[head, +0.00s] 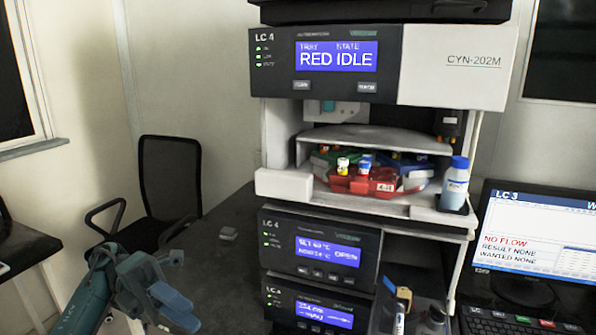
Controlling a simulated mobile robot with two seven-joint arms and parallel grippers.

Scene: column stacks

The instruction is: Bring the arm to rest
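My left arm comes in at the lower left, and its teal and blue gripper (160,292) hangs in front of the black chair, to the left of the instrument stack. No object shows in it. From this angle I cannot tell how far its fingers are apart. My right gripper is not in view.
The LC 4 stack (456,66) stands on a dark bench (225,265). Its open bay holds a red vial rack (352,184) with capped vials. A blue-capped bottle (456,184) stands at the bay's right. A black chair (170,180) is behind my gripper; a monitor (535,238) is at right.

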